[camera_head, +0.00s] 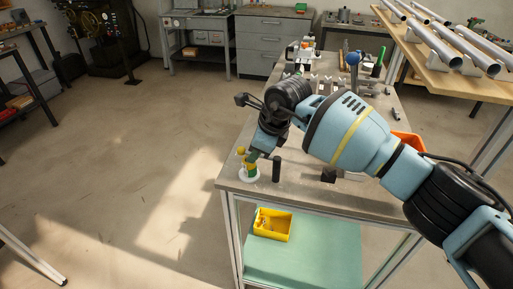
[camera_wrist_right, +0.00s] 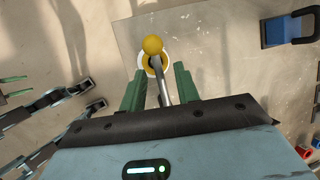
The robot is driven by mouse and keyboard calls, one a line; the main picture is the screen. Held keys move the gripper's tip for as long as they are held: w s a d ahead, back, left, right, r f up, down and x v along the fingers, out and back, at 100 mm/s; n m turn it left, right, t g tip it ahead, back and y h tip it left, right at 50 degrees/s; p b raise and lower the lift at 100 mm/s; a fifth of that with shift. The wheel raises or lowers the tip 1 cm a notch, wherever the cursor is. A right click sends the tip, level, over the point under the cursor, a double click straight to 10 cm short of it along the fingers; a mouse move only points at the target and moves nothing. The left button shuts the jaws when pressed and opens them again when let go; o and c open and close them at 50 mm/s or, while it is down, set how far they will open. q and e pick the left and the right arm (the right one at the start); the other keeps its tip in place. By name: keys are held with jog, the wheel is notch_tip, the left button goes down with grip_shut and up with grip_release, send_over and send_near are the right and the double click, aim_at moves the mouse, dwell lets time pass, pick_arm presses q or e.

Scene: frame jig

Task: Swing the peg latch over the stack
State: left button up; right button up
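The stack (camera_head: 249,172) stands near the left front corner of the bench, with a white round base and yellow and green parts. A yellow ball knob (camera_head: 240,150) shows beside it, and the knob (camera_wrist_right: 152,45) also shows in the right wrist view. A thin grey rod (camera_wrist_right: 162,80), seemingly the peg latch arm, runs from the knob back between my fingers. My right gripper (camera_wrist_right: 158,82) has its green fingers apart, one on each side of the rod, with gaps visible. In the head view my right gripper (camera_head: 252,158) points down at the stack and partly hides it. My left gripper is not identifiable.
A black post (camera_head: 276,168) stands just right of the stack on the bench (camera_head: 300,185). A dark block (camera_head: 328,174) is further right. An orange bin (camera_head: 408,141) sits behind my right arm. A yellow bin (camera_head: 272,224) is on the lower shelf. Bench edges are close to the stack.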

jog(key=v, duration=0.7)
jog(key=shift+d+r, duration=0.2)
jog(key=shift+r, duration=0.1)
